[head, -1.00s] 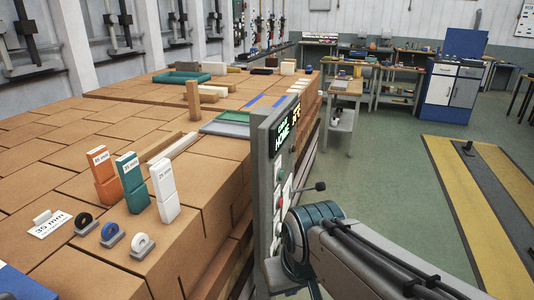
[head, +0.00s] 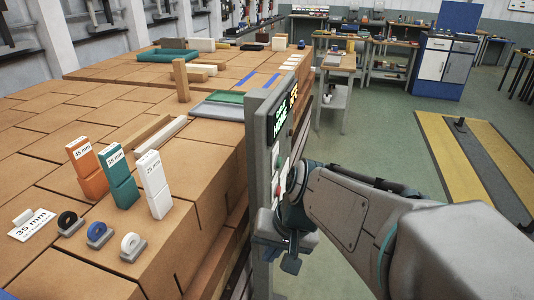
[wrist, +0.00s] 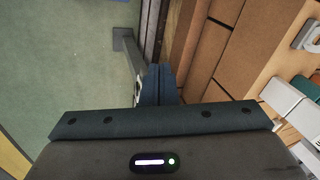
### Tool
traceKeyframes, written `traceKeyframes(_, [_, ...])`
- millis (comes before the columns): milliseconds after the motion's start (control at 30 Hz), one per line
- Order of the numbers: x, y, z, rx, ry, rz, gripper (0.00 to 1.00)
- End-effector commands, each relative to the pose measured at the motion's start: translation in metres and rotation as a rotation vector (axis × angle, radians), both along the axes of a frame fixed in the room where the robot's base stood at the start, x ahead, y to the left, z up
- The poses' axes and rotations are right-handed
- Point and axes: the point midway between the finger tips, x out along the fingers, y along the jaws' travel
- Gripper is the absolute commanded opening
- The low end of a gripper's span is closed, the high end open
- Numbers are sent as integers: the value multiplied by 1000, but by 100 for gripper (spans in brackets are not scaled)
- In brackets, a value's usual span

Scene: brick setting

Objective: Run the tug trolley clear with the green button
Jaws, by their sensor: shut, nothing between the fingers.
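The grey control panel (head: 258,150) stands upright at the end of the brick-stacked surface, seen almost edge-on in the head view. Its lit display (head: 282,116) has green and yellow text, too slanted to read fully. A small green button (head: 277,160) shows below the display, with a red one (head: 282,189) lower down. My gripper (head: 291,256) is in front of the panel's lower part, below both buttons. In the wrist view its fingers (wrist: 158,84) are together and empty. I cannot make out the tug trolley.
Yellow-and-grey floor strips (head: 480,160) lie at right. Workbenches stand at the back. The green floor between is clear.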

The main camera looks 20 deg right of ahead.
Motion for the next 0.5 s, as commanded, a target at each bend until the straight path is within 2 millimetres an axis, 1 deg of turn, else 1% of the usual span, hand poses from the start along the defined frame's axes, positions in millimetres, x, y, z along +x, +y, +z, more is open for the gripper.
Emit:
traceKeyframes(33, [11,1,0,93,33,-98,0])
traceKeyframes(167, [45,2,3,342,79,-349,0])
traceKeyframes(267, [76,-8,8,532,98,-551,0])
traceKeyframes(300, [89,-16,10,608,100,-634,0])
traceKeyframes(367, [109,-30,13,720,98,-758,0])
traceKeyframes(400, [122,-42,14,794,93,-841,0])
traceKeyframes(467, [140,-64,16,905,80,-968,0])
traceKeyframes(500, [151,-81,17,976,67,-1051,0])
